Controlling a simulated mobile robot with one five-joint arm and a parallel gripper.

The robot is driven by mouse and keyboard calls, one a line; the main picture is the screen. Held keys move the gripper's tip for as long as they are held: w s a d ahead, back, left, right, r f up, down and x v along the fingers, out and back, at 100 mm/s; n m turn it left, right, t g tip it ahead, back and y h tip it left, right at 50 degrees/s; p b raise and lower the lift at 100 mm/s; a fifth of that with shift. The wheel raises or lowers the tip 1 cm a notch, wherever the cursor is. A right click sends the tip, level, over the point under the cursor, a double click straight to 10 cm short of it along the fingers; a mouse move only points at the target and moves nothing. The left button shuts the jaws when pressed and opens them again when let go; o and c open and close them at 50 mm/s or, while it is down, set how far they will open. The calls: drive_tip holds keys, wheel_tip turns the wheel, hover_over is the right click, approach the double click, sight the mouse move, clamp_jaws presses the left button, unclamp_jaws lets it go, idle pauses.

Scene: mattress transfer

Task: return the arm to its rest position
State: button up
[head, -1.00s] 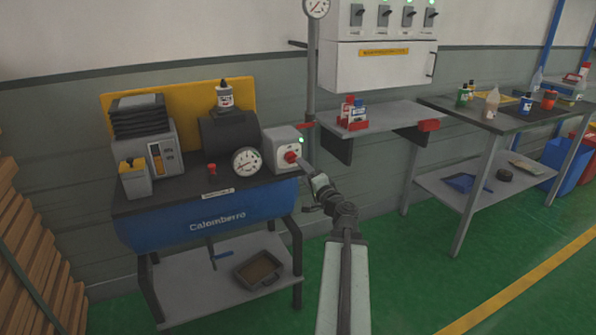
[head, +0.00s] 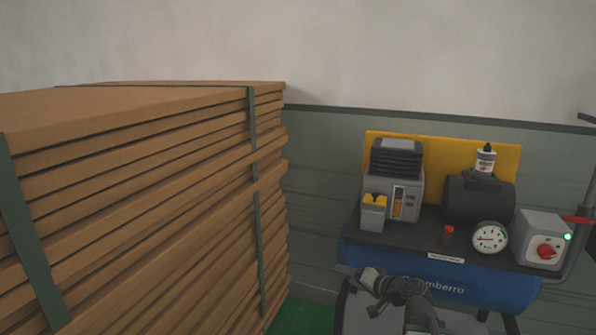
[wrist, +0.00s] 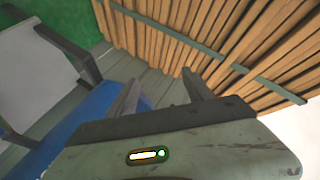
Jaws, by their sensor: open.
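My gripper (head: 350,271) is in front of the blue compressor bench (head: 370,261), at its left end, with my arm reaching up from the bottom of the head view. In the wrist view my gripper (wrist: 160,84) has its two fingers spread apart with nothing between them. Beyond the fingers there is grey wall panelling, with the strapped brown stack on the right and the blue bench at lower left. My gripper is clear of the grey switch box (head: 530,228) with the red knob (head: 547,252).
The tall strapped stack of brown boards (head: 150,215) fills the left of the head view, close to my gripper's left. A pressure gauge (head: 490,238), a black cylinder (head: 462,199) and a grey device (head: 412,187) stand on the bench. A little green floor (head: 305,317) shows between.

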drive_tip(key=s+a+f+n+g+h, duration=0.2)
drive_tip(key=s+a+f+n+g, duration=0.3)
drive_tip(key=s+a+f+g, duration=0.35)
drive_tip(key=s+d+f+m+g+h, duration=0.1)
drive_tip(key=s+d+f+g+h, duration=0.2)
drive_tip(key=s+d+f+h, duration=0.5)
wheel_tip(320, 180, up, 22)
drive_tip(key=s+y+p, duration=0.1)
drive_tip(key=y+p, duration=0.1)
drive_tip(key=p, duration=1.8)
drive_tip(key=shift+d, duration=0.15)
